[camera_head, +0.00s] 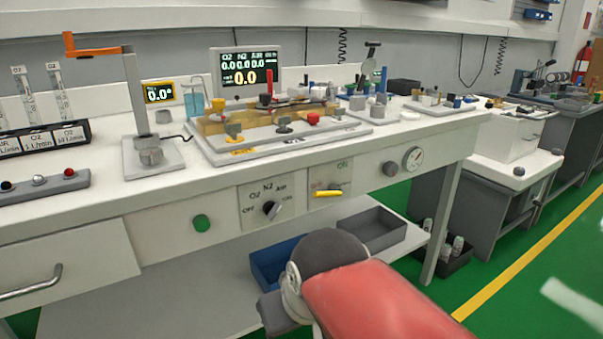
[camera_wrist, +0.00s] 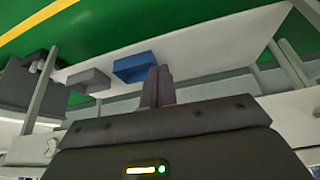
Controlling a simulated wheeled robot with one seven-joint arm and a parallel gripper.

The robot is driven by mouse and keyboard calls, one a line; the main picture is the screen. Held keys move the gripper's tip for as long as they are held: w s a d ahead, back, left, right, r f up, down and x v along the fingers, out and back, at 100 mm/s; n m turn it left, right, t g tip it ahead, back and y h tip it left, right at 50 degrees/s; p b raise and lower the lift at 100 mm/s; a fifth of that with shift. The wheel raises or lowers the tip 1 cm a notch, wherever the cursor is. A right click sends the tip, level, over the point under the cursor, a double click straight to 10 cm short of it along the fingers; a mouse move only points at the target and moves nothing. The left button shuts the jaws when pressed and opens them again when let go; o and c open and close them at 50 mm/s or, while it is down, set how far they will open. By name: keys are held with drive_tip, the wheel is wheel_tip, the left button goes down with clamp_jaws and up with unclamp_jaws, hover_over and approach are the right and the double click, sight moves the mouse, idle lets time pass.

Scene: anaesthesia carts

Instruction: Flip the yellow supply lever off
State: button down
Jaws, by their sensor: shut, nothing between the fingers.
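The yellow supply lever (camera_head: 328,194) sits on a small panel (camera_head: 322,205) on the front face of the cart bench in the head view. It lies roughly level, below an "ON" mark at the panel's upper right; the left mark is too faint to read. My gripper (camera_wrist: 158,78) shows in the wrist view with its two dark fingers together and nothing between them. In the head view my red arm is low in front of the bench, below the lever, and the fingers cannot be made out there. I cannot make out the lever in the wrist view.
Left of the lever is a selector knob (camera_head: 271,209) and a green button (camera_head: 201,223). To the right are a dark knob (camera_head: 390,168) and a round gauge (camera_head: 413,158). A blue bin (camera_head: 268,265) and a grey bin (camera_head: 372,230) stand on the lower shelf.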

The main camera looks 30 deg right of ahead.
drive_tip(key=w+d+r+g+p, duration=0.1)
drive_tip(key=w+d+r, duration=0.45)
drive_tip(key=r, duration=0.25)
drive_tip(key=w+d+r+p, duration=0.2)
drive_tip(key=w+d+r, duration=0.2)
drive_tip(key=w+r, duration=0.3)
drive_tip(key=w+d+r+y+p, duration=0.1)
drive_tip(key=w+d+r, duration=0.2)
drive_tip(key=d, duration=0.3)
drive_tip(key=w+d+r+p, duration=0.1)
drive_tip(key=w+d+r, duration=0.2)
drive_tip(key=d, duration=0.3)
drive_tip(key=shift+n, duration=0.3)
drive_tip(key=x, duration=0.4)
drive_tip(key=a+b+x, duration=0.1)
drive_tip(key=x, duration=0.4)
drive_tip(key=s+b+x, duration=0.1)
drive_tip(key=x, duration=0.3)
drive_tip(key=shift+a+f, duration=0.2)
drive_tip(key=shift+f, duration=0.1)
